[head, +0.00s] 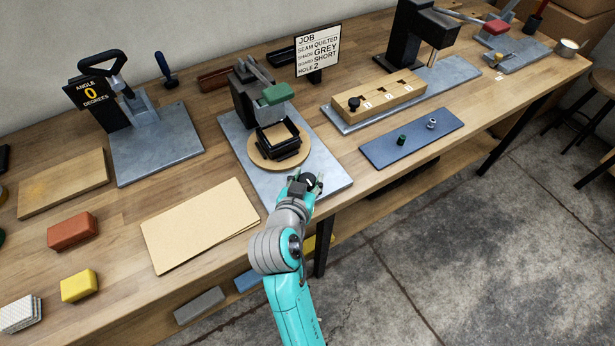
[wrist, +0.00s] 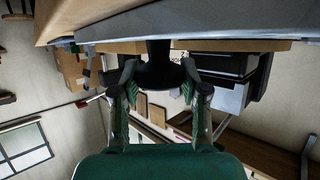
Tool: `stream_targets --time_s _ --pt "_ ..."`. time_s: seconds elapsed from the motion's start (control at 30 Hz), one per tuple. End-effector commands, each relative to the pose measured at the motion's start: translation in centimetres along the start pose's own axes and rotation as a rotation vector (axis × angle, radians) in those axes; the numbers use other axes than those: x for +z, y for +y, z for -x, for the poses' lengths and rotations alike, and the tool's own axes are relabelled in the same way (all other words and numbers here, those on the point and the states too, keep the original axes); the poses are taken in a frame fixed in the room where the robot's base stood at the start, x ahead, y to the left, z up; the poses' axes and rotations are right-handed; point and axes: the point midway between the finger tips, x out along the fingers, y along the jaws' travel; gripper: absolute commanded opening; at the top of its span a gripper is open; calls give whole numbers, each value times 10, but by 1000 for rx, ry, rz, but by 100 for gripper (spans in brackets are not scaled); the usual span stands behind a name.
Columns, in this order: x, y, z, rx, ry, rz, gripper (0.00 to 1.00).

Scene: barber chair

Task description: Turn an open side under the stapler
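The stapler (head: 246,98), dark with a green part (head: 277,93) at its front, stands at the back of a grey plate (head: 325,178). Before it lies a round wooden turntable (head: 258,157) with a black square frame (head: 283,153), light wood inside. The frame's near sides face my gripper; its far edge is partly hidden by the stapler. My gripper (head: 307,183) is at the plate's front edge, short of the turntable. In the wrist view its fingers (wrist: 158,78) are apart, on either side of a dark round part (wrist: 160,52); I cannot tell whether they touch it.
A job card (head: 318,51) stands behind. Left are an angle fixture (head: 155,140) reading 0 degrees and tan sheets (head: 200,225). Right are a wooden block with numbered holes (head: 385,100) and a blue mat (head: 410,140) with small parts. The floor in front right is clear.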

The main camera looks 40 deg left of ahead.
Motion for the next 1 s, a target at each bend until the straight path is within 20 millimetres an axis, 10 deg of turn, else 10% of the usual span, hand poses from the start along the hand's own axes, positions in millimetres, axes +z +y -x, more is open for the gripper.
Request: stream_targets --time_s 1.0 --pt "-1 3 -1 -399 1 162 9"
